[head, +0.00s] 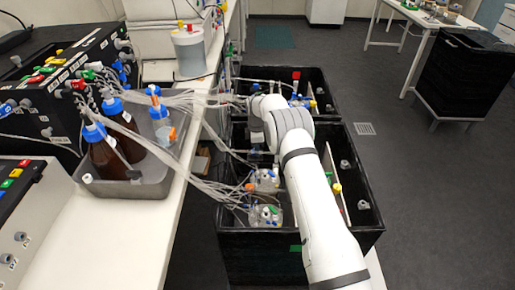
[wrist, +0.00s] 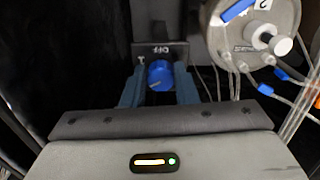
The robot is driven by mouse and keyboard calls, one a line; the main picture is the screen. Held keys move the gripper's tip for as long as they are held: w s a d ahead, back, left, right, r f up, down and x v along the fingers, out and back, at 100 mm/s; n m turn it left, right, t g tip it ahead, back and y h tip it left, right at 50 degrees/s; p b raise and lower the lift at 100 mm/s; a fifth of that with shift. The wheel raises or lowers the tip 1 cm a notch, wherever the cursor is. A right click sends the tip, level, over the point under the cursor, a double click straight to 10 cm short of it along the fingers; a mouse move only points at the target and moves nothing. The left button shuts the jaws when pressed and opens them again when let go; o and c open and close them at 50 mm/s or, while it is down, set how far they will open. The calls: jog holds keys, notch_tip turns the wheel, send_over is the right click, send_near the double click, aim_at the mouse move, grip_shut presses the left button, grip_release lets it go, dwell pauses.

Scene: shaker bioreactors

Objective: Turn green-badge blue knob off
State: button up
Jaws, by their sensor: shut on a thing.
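The blue knob (wrist: 159,75) sits on a dark switch plate (wrist: 161,51) in the wrist view. The plate has an OFF label above the knob and a 1 mark at its upper left. My gripper (wrist: 159,85) is shut on the knob, with one finger on each side. I cannot tell clearly which mark the knob points to. No green badge shows beside the knob in the wrist view. In the head view a green badge (head: 295,247) is on the front of the near black bin. My arm hides the knob there.
A round grey vessel lid (wrist: 255,30) with tubes is close to the right of the knob. Black bins (head: 350,235) with tubed vessels surround my arm. A white bench (head: 110,230) with brown bottles (head: 112,160) is on the left. Open floor (head: 430,180) is on the right.

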jog(key=shift+a, duration=0.15)
jog(key=shift+a+f+m+b, duration=0.1)
jog(key=shift+f+m+b, duration=0.05)
jog(key=shift+m+b, duration=0.45)
jog(key=m+b, duration=0.3)
jog(key=shift+a+m+b, duration=0.15)
jog(key=shift+m+b, duration=0.2)
jog(key=shift+m, duration=0.05)
jog(key=m, duration=0.1)
jog(key=m+b, duration=0.1)
jog(key=m, duration=0.1)
jog(key=shift+r+m+b, duration=0.2)
jog(key=shift+m+b, duration=0.1)
jog(key=m+b, duration=0.1)
jog(key=m, duration=0.3)
jog(key=shift+a+r, duration=0.1)
jog(key=m, duration=0.6)
jog(key=shift+r+b, duration=0.1)
jog(key=shift+b, duration=0.3)
jog(key=m, duration=0.5)
jog(key=shift+w+m, duration=0.1)
jog(key=shift+m, duration=0.2)
